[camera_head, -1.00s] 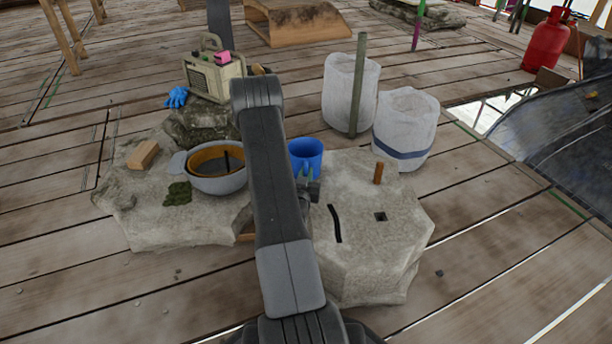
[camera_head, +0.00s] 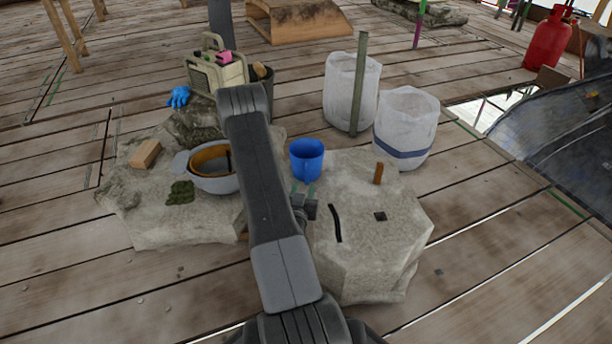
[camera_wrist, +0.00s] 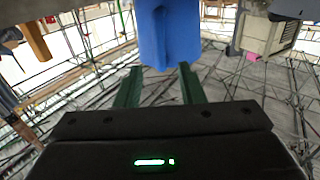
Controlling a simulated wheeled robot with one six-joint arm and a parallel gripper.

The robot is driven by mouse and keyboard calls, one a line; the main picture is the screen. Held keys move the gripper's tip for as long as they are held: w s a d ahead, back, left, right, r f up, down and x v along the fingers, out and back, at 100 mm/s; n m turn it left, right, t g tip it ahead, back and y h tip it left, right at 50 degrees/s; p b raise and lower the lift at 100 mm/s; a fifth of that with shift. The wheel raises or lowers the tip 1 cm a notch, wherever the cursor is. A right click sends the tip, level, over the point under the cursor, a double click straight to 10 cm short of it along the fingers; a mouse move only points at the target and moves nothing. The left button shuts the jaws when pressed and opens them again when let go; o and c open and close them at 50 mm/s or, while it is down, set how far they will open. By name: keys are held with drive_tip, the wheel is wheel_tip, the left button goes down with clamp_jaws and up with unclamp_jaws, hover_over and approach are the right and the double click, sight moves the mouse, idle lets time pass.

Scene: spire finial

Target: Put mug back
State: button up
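The blue mug (camera_head: 306,162) stands upright at the far left edge of the right-hand pale stone block (camera_head: 385,235). In the wrist view the mug (camera_wrist: 168,35) fills the top middle, just beyond the fingertips. My gripper (camera_head: 304,186) is on the near side of the mug, low by its base. Its two green fingers are spread apart with nothing held between them; they also show in the wrist view (camera_wrist: 159,72). I cannot tell whether a fingertip still touches the mug.
A wooden peg (camera_head: 378,173), a dark slot and a square hole are on the right block. A grey pot (camera_head: 215,184), a wood block (camera_head: 145,154) and green moss (camera_head: 180,192) lie on the left stone. White sacks (camera_head: 351,88) (camera_head: 405,125) stand behind.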

drive_tip(key=s, duration=0.3)
drive_tip(key=s+a, duration=0.1)
drive_tip(key=s, duration=0.1)
drive_tip(key=shift+p, duration=0.4)
